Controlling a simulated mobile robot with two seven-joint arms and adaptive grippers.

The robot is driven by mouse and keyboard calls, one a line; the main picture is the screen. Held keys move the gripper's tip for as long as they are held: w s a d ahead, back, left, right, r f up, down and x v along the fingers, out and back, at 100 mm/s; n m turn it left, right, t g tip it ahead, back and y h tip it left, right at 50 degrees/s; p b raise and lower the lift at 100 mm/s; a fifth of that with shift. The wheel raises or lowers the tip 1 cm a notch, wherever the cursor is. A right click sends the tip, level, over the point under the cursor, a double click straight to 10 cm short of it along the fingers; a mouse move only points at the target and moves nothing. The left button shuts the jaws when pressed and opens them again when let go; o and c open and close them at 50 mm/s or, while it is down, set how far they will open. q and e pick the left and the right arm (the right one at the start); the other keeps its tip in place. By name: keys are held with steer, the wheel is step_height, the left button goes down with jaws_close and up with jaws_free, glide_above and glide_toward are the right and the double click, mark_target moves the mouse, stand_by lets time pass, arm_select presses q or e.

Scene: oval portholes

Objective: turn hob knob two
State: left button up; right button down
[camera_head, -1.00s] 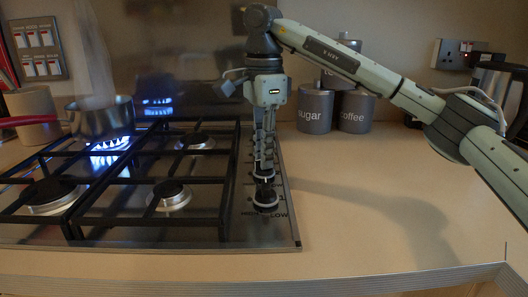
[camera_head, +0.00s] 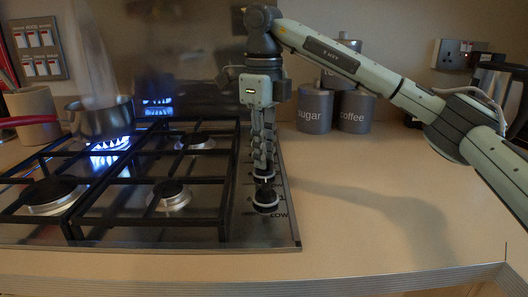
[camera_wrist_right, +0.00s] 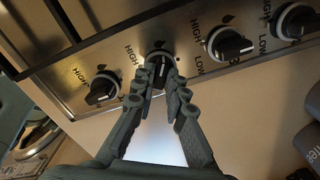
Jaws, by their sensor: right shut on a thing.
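My right gripper (camera_head: 263,170) points straight down over the row of black knobs along the right edge of the hob (camera_head: 280,228). In the right wrist view its fingers (camera_wrist_right: 162,78) are shut on the second knob from the left (camera_wrist_right: 160,60), one on each side of its grip. The gripped knob is partly hidden by the fingers. The front knob (camera_head: 266,198) stands free just nearer than the gripper; it also shows at the left in the wrist view (camera_wrist_right: 102,90). My left gripper is not in view.
Two further knobs (camera_wrist_right: 230,43) (camera_wrist_right: 294,20) stand in the same row. A pan (camera_head: 100,118) sits over a lit blue burner at the back left. Sugar (camera_head: 314,110) and coffee (camera_head: 355,112) canisters stand behind. The worktop (camera_head: 350,215) to the right is clear.

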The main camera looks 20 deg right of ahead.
steer(key=m, duration=0.5)
steer(key=shift+m, duration=0.3)
steer(key=m, duration=0.5)
steer(key=shift+m, duration=0.3)
steer(key=c, duration=1.5)
jaws_free()
steer(key=shift+c, duration=0.2)
step_height(320, 180, up, 12)
